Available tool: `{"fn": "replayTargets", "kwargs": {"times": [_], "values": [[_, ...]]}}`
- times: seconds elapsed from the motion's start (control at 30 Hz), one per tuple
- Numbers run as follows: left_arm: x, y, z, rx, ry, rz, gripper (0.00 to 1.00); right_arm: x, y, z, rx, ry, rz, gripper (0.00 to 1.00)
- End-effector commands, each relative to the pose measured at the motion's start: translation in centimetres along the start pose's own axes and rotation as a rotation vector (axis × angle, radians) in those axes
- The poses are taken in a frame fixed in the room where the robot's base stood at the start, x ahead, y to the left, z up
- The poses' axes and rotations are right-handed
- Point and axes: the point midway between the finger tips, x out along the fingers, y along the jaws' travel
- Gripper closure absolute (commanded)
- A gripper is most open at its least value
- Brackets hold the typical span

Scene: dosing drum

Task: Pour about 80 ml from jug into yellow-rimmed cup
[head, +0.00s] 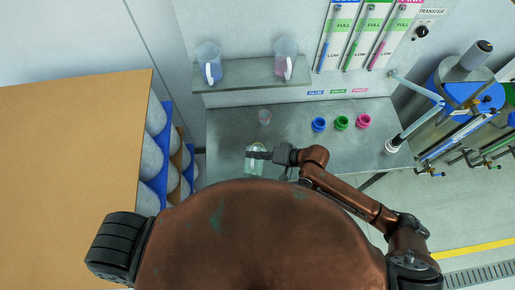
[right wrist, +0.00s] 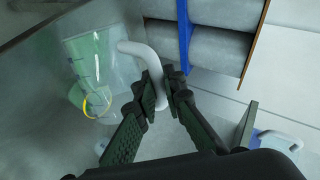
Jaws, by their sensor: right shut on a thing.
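The clear jug (head: 254,164) with green liquid is over the front of the steel bench in the head view. My right gripper (head: 270,155) is shut on its white handle, which shows between the fingers (right wrist: 158,92) in the right wrist view. The jug body (right wrist: 88,48) carries blue marks. The yellow-rimmed cup (right wrist: 97,104) shows by its yellow ring close to the jug's end, with green beside it. I cannot tell whether liquid is flowing or how much the cup holds. In the head view the cup is hard to make out near the jug. My left gripper is not in view.
Another clear cup (head: 265,117) stands farther back on the steel bench (head: 225,125). Two jugs (head: 209,60) (head: 285,58) stand on the back shelf. A rack (head: 70,150) borders the left side.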

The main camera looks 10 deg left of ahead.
Motion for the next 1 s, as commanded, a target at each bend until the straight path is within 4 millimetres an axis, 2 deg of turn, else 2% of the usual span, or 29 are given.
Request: {"fn": "replayTargets", "kwargs": {"times": [0.2,0.3,0.4,0.5,1.0], "values": [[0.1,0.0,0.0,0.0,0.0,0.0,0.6,0.1,0.0,0.1,0.0,0.0,-0.002,1.0],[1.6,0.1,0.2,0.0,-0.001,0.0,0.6,0.4,0.4,2.0,-0.052,0.032,-0.003,1.0],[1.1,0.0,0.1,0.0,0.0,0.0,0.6,0.7,0.7,3.6,-0.143,0.095,0.002,1.0],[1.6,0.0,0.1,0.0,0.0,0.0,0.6,1.2,1.4,4.9,-0.241,0.159,0.005,1.0],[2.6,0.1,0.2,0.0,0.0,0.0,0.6,1.7,2.1,6.5,-0.4,0.262,0.01,1.0]]}}
